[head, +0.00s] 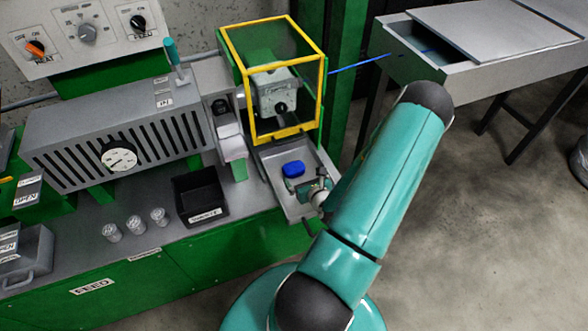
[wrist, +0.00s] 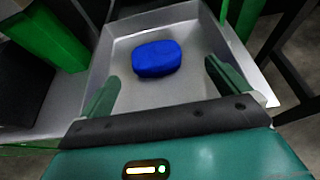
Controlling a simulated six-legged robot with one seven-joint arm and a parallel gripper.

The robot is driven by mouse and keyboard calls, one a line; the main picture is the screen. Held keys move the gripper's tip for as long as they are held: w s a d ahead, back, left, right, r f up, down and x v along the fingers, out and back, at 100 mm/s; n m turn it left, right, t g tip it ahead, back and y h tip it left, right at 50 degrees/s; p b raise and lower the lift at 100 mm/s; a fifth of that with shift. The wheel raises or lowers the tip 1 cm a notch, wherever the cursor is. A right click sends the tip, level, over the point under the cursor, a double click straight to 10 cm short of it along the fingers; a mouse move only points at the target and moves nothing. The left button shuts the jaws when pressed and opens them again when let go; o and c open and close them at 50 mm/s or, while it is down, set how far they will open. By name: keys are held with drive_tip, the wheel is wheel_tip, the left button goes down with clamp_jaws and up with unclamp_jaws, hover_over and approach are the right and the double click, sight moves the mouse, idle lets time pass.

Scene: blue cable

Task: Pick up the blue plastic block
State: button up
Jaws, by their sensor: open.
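The blue plastic block (head: 294,169) is a small rounded block lying in a shallow grey metal tray (head: 325,162) below the yellow-framed guard. In the wrist view the blue block (wrist: 157,58) lies in the tray (wrist: 195,22), ahead of my gripper and between the lines of its two fingers. My gripper (wrist: 163,80) is open and empty, with one finger at each side and the block just beyond the fingertips. In the head view my arm partly hides the gripper at the tray's right side.
A yellow-framed guard box (head: 322,85) stands behind the tray. A black bin (head: 202,195) and several clear cups (head: 135,224) are to the left on the bench. A thin blue cable (head: 358,64) runs to a grey trough (head: 430,50) at the right.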

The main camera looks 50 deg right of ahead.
sight(295, 168)
drive_tip(key=x, duration=0.7)
drive_tip(key=shift+w+a+r, duration=0.1)
drive_tip(key=shift+w, duration=0.45)
drive_tip(key=c, duration=1.1)
drive_tip(key=shift+c, duration=0.2)
drive_tip(key=shift+r, duration=0.15)
